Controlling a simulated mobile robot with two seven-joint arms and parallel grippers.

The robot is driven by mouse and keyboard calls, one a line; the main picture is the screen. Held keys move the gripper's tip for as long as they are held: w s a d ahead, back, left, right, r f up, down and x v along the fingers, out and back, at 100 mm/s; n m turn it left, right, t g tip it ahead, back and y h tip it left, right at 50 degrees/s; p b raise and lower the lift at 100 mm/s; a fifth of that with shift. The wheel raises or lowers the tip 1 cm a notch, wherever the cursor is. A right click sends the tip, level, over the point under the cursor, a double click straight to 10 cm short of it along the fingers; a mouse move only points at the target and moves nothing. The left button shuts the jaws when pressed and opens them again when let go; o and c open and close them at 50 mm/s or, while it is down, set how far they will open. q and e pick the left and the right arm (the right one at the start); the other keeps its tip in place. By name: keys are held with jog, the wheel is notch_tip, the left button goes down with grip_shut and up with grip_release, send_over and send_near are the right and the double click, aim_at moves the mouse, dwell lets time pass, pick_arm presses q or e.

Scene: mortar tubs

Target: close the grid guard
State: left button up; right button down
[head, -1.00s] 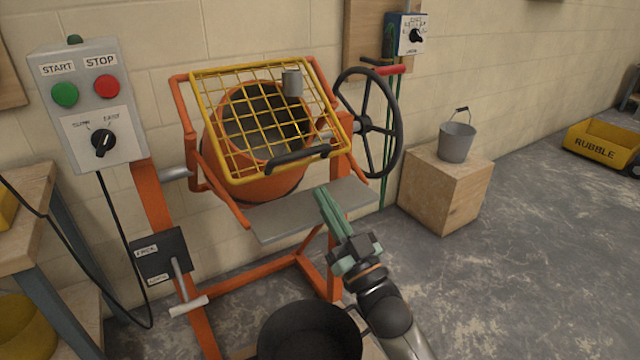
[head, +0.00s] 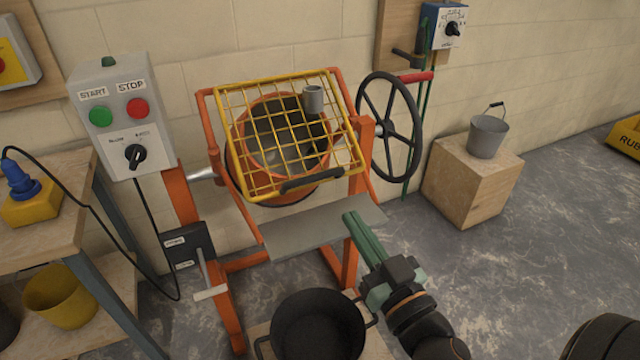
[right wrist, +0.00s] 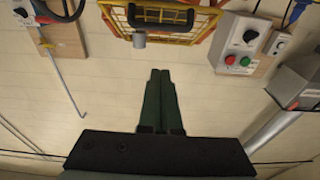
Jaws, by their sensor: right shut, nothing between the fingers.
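The yellow grid guard (head: 236,140) spans the front of the orange mixer drum's mouth (head: 262,128) in the head view. I cannot tell whether it sits flush. Its black handle (head: 312,181) is on the lower edge, and a small grey cup-like piece (head: 313,99) is at its upper right. My right gripper (head: 350,217) is shut and empty, below and right of the handle, apart from it. In the right wrist view the gripper (right wrist: 160,72) points toward the guard (right wrist: 205,20) and handle (right wrist: 160,14), with a gap. My left gripper is not in view.
A control box (head: 118,120) stands left of the mixer and a black handwheel (head: 415,130) right of it. A grey tray plate (head: 320,226) juts below the drum. A black tub (head: 318,325) stands in front. A bucket (head: 487,136) sits on a wooden block (head: 470,185).

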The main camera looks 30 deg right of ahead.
jog(key=shift+w+d+f+b, duration=0.1)
jog(key=shift+w+f+b, duration=0.15)
jog(key=shift+w+b, duration=1.25)
jog(key=shift+w+d+f+b, duration=0.1)
jog(key=shift+w+f+b, duration=0.25)
jog(key=shift+w, duration=2.2)
jog(key=shift+w+d+f+b, duration=0.15)
jog(key=shift+w+b, duration=0.85)
jog(key=shift+w, duration=1)
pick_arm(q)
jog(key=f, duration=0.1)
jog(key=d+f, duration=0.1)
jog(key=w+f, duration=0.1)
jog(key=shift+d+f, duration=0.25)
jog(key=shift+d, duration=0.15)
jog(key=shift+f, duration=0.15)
pick_arm(e)
jog(key=shift+f, duration=0.1)
